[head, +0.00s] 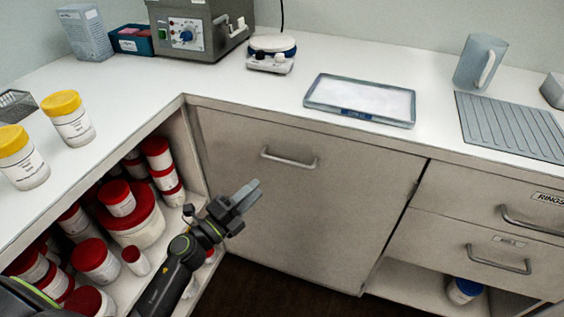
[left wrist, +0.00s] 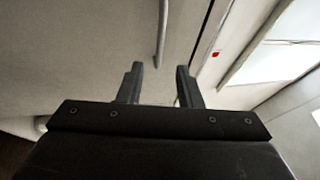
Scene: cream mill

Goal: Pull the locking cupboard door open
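The cupboard door (head: 300,215) is a plain beige-grey panel under the worktop in the middle of the head view, and it looks shut. Its metal bar handle (head: 290,160) runs across near the top. My left gripper (head: 250,193) is in front of the door, below and left of the handle in the head view. In the left wrist view its two fingers (left wrist: 159,80) are apart with nothing between them. The handle (left wrist: 163,35) shows there as a pale bar beyond the fingertips, apart from them. My right gripper is not in view.
Open shelves at the left hold red-lidded tubs (head: 138,220). Drawers with bar handles (head: 500,262) stand to the right of the door. On the worktop are yellow-lidded jars (head: 70,120), a tray (head: 361,98), a jug (head: 480,62) and a grey machine (head: 200,28). The floor before the door looks clear.

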